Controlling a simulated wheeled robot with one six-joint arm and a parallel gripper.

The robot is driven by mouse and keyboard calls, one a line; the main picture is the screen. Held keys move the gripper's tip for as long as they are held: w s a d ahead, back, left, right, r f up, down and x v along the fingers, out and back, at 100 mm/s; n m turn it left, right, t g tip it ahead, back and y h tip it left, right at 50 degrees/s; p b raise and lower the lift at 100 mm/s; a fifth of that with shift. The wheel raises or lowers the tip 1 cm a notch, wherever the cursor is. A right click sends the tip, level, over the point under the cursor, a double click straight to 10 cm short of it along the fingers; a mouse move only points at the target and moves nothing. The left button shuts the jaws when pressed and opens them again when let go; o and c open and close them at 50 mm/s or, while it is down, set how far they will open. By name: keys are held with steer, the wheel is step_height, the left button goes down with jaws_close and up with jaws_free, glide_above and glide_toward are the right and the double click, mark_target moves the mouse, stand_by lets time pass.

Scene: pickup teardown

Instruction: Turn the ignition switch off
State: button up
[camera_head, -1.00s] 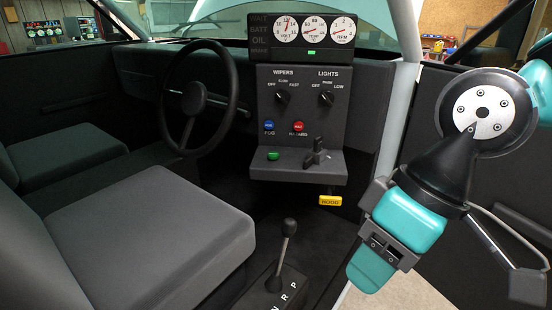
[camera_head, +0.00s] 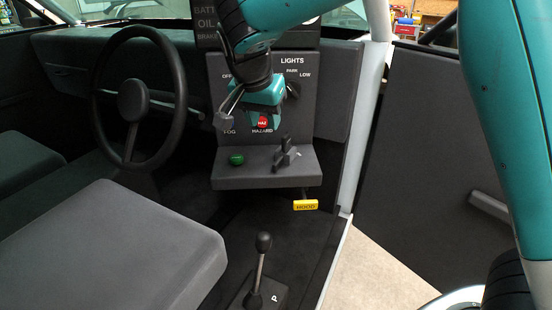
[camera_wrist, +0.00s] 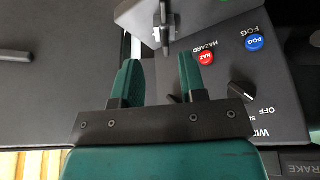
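The dark grey ignition switch (camera_head: 286,155) stands up from the right part of the small ledge (camera_head: 265,180) under the dash panel. In the wrist view, which is turned upside down, the switch (camera_wrist: 163,28) shows at the top, beyond and between the fingertips. My gripper (camera_head: 263,117) is in front of the dash panel, above the ledge and near the red hazard button (camera_head: 262,122). In the wrist view my gripper (camera_wrist: 160,72) has two teal fingers apart with nothing between them. It does not touch the switch.
A green button (camera_head: 236,159) is left of the switch on the ledge. A yellow hood pull (camera_head: 305,204) hangs below. The lights knob (camera_head: 292,88), blue fog button (camera_wrist: 255,43) and wipers knob (camera_wrist: 240,90) are on the panel. The steering wheel (camera_head: 132,102) and gear lever (camera_head: 262,255) are nearby.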

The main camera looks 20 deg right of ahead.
steer(key=w, duration=0.1)
steer(key=m+p, duration=0.1)
steer(key=p, duration=0.3)
glide_toward(276, 163)
steer(key=x, duration=0.9)
steer(key=shift+w+d+f, duration=0.1)
steer(key=shift+w+f, duration=0.05)
steer(key=shift+f, duration=0.05)
jaws_close()
